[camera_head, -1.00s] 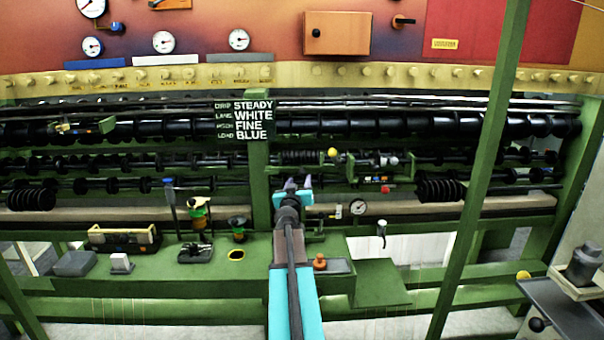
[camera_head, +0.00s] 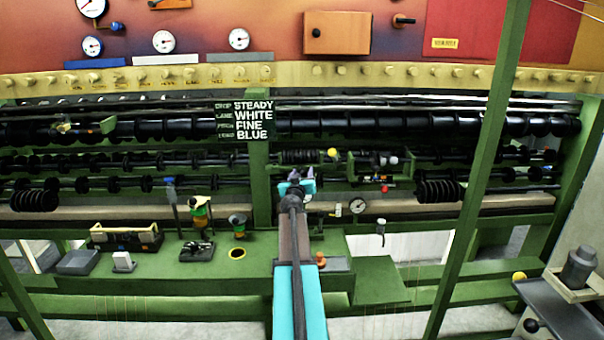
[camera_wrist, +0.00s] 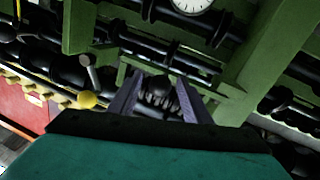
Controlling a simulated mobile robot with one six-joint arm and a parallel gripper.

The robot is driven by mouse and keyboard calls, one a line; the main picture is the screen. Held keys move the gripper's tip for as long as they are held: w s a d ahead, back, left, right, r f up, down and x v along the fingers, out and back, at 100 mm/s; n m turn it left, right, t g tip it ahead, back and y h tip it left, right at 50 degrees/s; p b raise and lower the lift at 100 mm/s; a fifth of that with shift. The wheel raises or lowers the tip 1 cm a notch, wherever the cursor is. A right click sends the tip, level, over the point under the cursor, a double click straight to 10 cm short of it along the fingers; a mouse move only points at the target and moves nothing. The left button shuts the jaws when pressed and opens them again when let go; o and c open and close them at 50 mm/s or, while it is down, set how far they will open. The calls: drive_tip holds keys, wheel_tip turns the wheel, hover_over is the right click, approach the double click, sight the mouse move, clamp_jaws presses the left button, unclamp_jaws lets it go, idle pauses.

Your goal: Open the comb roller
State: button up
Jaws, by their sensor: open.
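My gripper (camera_head: 302,177) is open in the middle of the head view, in front of the green machine frame and below the sign. In the wrist view its two purple fingers (camera_wrist: 157,88) stand apart. A dark round knob and a ribbed or coiled part (camera_wrist: 160,97) show between or beyond them; I cannot tell whether they touch. A yellow ball knob (camera_head: 332,152) on a short lever is up and right of the gripper.
A green upright (camera_head: 260,185) stands just left of my gripper, and a slanted green post (camera_head: 482,160) crosses the right side. A round gauge (camera_head: 357,206) is right of the gripper. The green shelf (camera_head: 210,275) below holds a tray, cups and small fittings.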

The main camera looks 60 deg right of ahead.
drive_tip(key=shift+d, duration=0.1)
drive_tip(key=shift+w, duration=0.1)
clamp_jaws()
